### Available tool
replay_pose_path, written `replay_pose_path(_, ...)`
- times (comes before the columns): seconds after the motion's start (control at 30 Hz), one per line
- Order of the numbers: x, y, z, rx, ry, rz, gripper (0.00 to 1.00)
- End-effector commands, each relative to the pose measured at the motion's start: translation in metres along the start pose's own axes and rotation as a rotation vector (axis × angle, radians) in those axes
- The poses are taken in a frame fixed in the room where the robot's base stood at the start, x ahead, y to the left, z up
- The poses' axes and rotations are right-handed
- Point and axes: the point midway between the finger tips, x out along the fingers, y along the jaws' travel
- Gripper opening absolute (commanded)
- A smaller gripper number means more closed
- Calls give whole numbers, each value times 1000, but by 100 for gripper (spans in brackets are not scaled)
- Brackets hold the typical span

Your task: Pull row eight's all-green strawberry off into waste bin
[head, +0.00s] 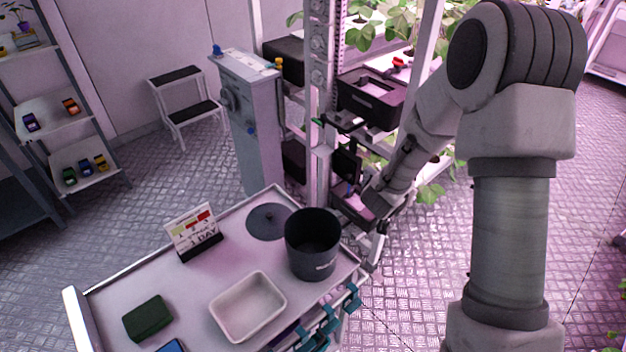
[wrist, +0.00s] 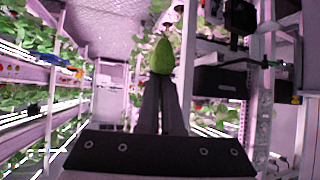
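The green strawberry (wrist: 162,56) shows in the wrist view at the tips of my gripper (wrist: 161,78). The two dark fingers are close together and shut on it, with its pointed end upward in the picture. No red shows on the side I see. In the head view my arm reaches down to the rack, right of the cart, and the strawberry cannot be made out there. A dark round bin (head: 312,262), open at the top, stands on the cart's right side; its label is too small to read.
The cart top (head: 120,290) also bears a white tray (head: 248,307), a dark flat disc (head: 268,221), a sign card (head: 193,230) and a green block (head: 148,318). The rack post (head: 318,120) and a black crate (head: 372,97) stand close to my arm.

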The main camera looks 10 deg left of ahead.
Motion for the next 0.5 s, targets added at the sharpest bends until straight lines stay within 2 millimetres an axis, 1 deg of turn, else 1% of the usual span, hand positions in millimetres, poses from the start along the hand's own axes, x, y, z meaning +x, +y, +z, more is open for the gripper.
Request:
replay_pose_path(0.03,-6,-4,-7,17,-11,18,0)
replay_pose_path(0.2,-21,-11,-15,77,-61,99,0)
replay_pose_path(0.37,-40,-22,-17,140,-112,172,0)
replay_pose_path(0.5,-63,-37,-15,201,-160,238,0)
